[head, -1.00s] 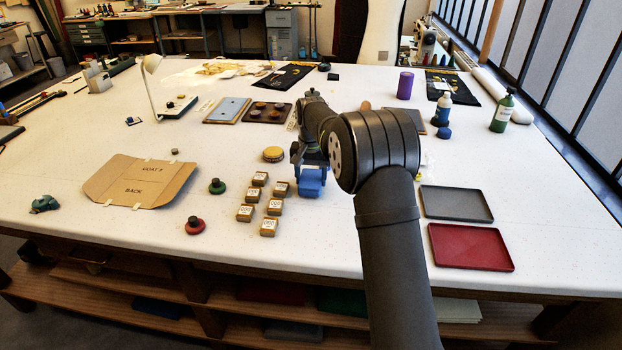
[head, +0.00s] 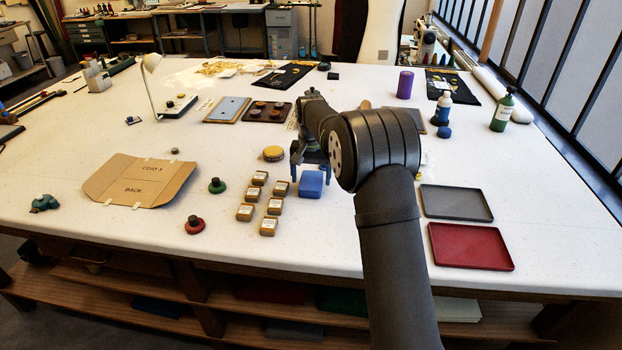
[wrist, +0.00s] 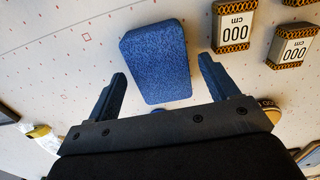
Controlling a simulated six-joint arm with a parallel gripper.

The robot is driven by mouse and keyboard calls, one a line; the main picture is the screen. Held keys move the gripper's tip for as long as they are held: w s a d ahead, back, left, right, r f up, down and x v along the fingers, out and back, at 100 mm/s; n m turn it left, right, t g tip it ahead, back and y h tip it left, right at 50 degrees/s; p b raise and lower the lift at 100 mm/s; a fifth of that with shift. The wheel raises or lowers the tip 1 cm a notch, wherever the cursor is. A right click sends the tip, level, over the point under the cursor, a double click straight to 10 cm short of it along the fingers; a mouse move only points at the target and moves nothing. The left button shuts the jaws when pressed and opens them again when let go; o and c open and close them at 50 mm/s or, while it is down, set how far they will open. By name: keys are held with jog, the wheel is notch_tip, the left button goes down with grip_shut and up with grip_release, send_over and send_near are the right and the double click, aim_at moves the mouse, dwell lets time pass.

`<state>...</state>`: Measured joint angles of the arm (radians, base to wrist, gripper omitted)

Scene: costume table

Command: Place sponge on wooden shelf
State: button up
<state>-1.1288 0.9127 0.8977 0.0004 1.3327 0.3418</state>
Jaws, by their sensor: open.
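The sponge (head: 311,185) is a blue block resting on the white table, just right of the small labelled boxes. It also shows in the wrist view (wrist: 157,62), slightly tilted and ahead of the fingers. My gripper (head: 311,168) is just behind and above the sponge in the head view. In the wrist view its fingers (wrist: 163,70) are spread wide with the sponge between their lines, and no finger visibly touches it. Wooden shelf boards (head: 95,305) run under the table's front edge; the arm covers part of them.
Several labelled boxes (head: 269,227) stand left of the sponge. A grey tray (head: 457,203) and a red tray (head: 471,247) lie to the right. A cardboard pattern (head: 140,182) lies left. Folded cloths, including a red one (head: 270,292), lie on the under-table shelf.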

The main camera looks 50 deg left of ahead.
aim_at(311, 180)
notch_tip(311, 180, up, 10)
jog(key=shift+o, duration=0.7)
jog(key=shift+r, duration=0.6)
